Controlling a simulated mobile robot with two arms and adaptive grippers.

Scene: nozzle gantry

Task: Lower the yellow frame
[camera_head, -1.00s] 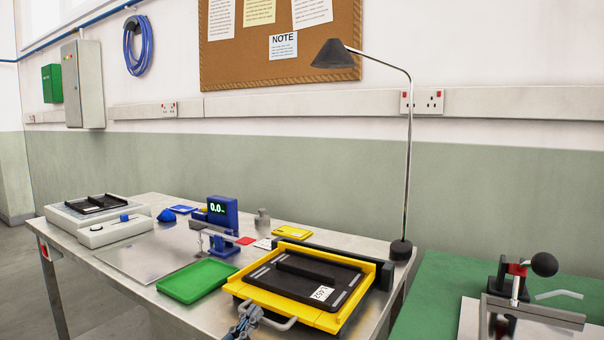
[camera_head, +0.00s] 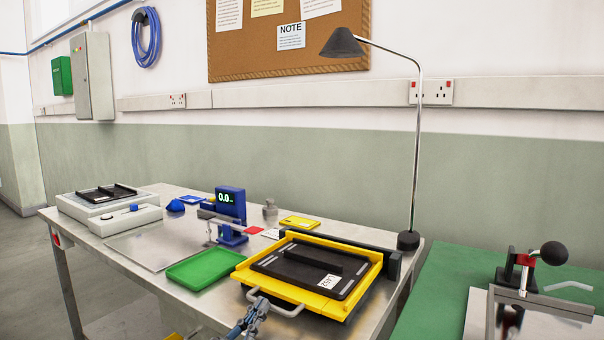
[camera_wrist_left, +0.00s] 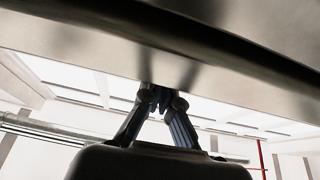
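The yellow frame (camera_head: 365,290) lies around a black plate (camera_head: 300,268) with a white label, at the right end of the metal table. It sits nearly flat over a dark base, and any small gap beneath is hard to judge. A grey bar handle (camera_head: 285,310) sticks out at its front. My left gripper (camera_head: 259,303) is at the handle's left part, at the front. In the left wrist view its fingers (camera_wrist_left: 160,96) converge with tips together, below a blurred dark bar and grey surface. I cannot tell whether the handle is between them. My right gripper is not in view.
A green tray (camera_head: 204,268) and a blue scale (camera_head: 230,205) stand left of the frame. A lamp (camera_head: 408,240) stands at the table's back right corner. A clamp (camera_head: 520,280) stands on the green bench to the right. Bare metal table shows in front.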

